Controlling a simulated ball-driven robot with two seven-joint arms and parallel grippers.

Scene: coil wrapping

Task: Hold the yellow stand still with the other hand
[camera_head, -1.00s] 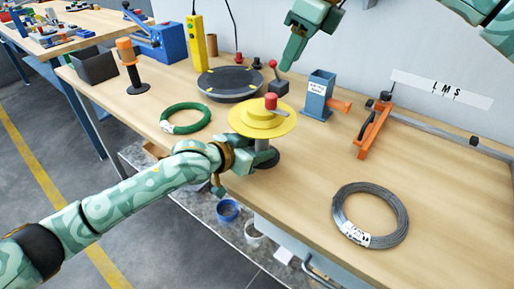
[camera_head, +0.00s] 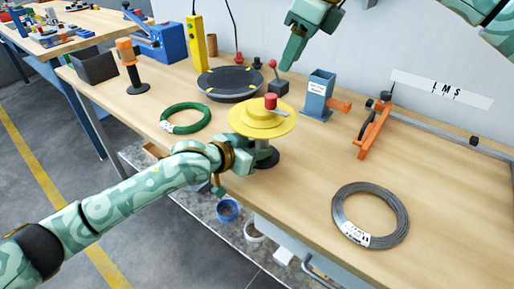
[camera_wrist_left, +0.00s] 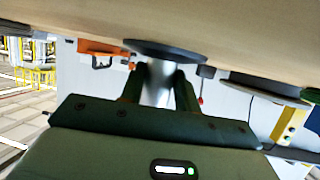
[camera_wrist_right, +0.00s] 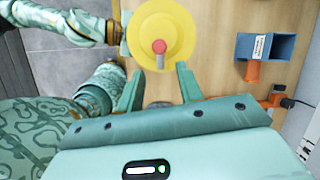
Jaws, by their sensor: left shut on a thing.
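The yellow stand (camera_head: 243,121) stands upright near the front edge of the bench. It has a round yellow disc, a red knob (camera_head: 270,101) on top, a grey post and a dark round foot. My left gripper (camera_head: 259,152) is at the post, below the disc. In the left wrist view its two fingers (camera_wrist_left: 158,84) are on either side of the silver post (camera_wrist_left: 158,72), shut on it. My right gripper (camera_head: 291,62) hangs above the back of the bench. In the right wrist view its fingers (camera_wrist_right: 160,77) are apart and empty, with the yellow disc (camera_wrist_right: 180,32) beyond them.
A green coil (camera_head: 186,117) lies left of the stand and a grey wire coil (camera_head: 345,207) to the right. A black turntable (camera_head: 230,83), a blue holder (camera_head: 318,96) and an orange clamp (camera_head: 371,135) stand behind. The bench between stand and grey coil is clear.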

